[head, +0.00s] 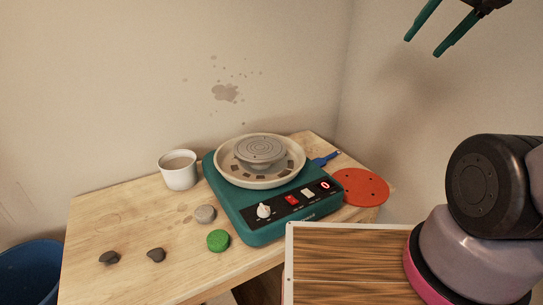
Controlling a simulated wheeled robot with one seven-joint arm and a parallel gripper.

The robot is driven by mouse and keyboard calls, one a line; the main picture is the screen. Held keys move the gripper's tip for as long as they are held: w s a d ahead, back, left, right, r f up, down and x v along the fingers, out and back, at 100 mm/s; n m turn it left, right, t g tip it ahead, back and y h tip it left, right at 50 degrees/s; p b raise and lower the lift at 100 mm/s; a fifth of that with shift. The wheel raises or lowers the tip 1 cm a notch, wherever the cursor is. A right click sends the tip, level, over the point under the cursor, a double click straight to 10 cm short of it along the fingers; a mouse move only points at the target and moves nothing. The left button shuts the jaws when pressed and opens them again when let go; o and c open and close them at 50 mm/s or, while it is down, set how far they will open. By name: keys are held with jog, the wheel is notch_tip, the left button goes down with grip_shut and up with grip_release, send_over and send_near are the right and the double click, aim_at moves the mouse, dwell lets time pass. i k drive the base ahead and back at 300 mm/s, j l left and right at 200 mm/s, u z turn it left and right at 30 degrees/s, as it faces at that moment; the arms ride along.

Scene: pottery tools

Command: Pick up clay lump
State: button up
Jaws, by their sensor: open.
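My gripper (423,47) is at the top right, high above the table and far from all the lumps. Its two teal fingers are apart with nothing between them.
A green round piece (218,240) lies beside the wheel's front left corner. A white cup (179,170) stands behind the lumps. A red disc (362,187) and a blue-handled tool (325,158) are right of the wheel. A blue bin (30,272) stands left of the table. The table's left part is mostly clear.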

aim_at(157, 255)
jog(key=j+u, duration=0.2)
jog(key=u, duration=0.25)
jog(key=j+u, duration=0.2)
jog(key=u, duration=0.2)
jog(key=j+u, duration=0.2)
jog(key=u, duration=0.25)
jog(key=l+u, duration=0.15)
jog(key=u, duration=0.2)
jog(key=k+j, duration=0.15)
jog(key=j, duration=0.2)
jog(key=k+j, duration=0.1)
jog(key=j, duration=0.2)
jog(key=k+j, duration=0.15)
jog(key=j, duration=0.2)
